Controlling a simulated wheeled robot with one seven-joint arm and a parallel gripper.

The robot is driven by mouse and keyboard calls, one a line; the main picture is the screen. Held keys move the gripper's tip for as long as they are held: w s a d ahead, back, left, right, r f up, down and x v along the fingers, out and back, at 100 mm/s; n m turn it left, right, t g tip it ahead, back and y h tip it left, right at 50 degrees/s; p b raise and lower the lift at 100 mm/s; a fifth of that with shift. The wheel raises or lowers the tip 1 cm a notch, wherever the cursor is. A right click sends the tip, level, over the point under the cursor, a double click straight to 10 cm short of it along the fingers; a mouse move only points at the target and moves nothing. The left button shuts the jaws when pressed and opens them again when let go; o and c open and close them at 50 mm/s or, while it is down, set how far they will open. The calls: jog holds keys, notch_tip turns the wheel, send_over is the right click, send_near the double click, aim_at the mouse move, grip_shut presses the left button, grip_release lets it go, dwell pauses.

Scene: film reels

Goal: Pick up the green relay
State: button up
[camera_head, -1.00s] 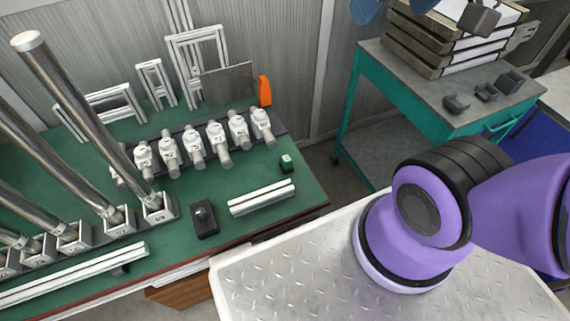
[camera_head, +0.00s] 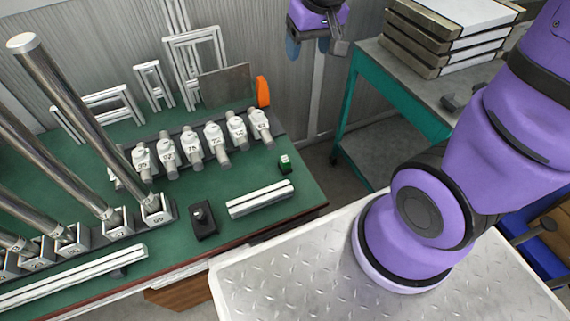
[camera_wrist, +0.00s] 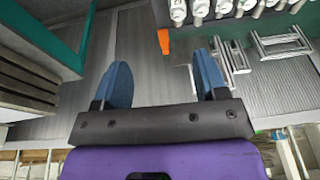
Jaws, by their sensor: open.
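The green relay (camera_head: 285,164) is a small green block with a white top part. It stands on the green bench top near its right edge in the head view, right of the row of white-capped fittings and behind a short aluminium profile. My gripper (camera_head: 316,48) is at the top of the head view, in the air above and beyond the relay, well apart from it. In the wrist view its two blue fingers (camera_wrist: 162,82) are spread with nothing between them. I cannot make out the relay in the wrist view.
White-capped fittings (camera_head: 190,150) stand in a row on the bench. A short aluminium profile (camera_head: 260,199), a black switch box (camera_head: 203,220) and an orange object (camera_head: 263,91) lie around the relay. Tall metal tubes (camera_head: 75,130) rise at left. A teal table (camera_head: 372,95) holds stacked trays.

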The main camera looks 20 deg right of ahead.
jog(key=w+a+f+g, duration=0.1)
jog(key=w+f, duration=0.1)
jog(key=f, duration=0.6)
jog(key=w+a+f+g, duration=0.1)
jog(key=w+f, duration=0.2)
jog(key=f, duration=0.4)
jog(key=g, duration=0.1)
send_near(285, 159)
jog(key=shift+w+d+f, duration=0.1)
jog(key=shift+d+f, duration=0.1)
jog(key=shift+d, duration=0.05)
jog(key=shift+f, duration=3.3)
jog(key=shift+a+f, duration=0.2)
jog(key=shift+f, duration=1.1)
jog(key=shift+a+f, duration=0.2)
jog(key=shift+f, duration=1.1)
jog(key=shift+c, duration=0.2)
jog(key=c, duration=1)
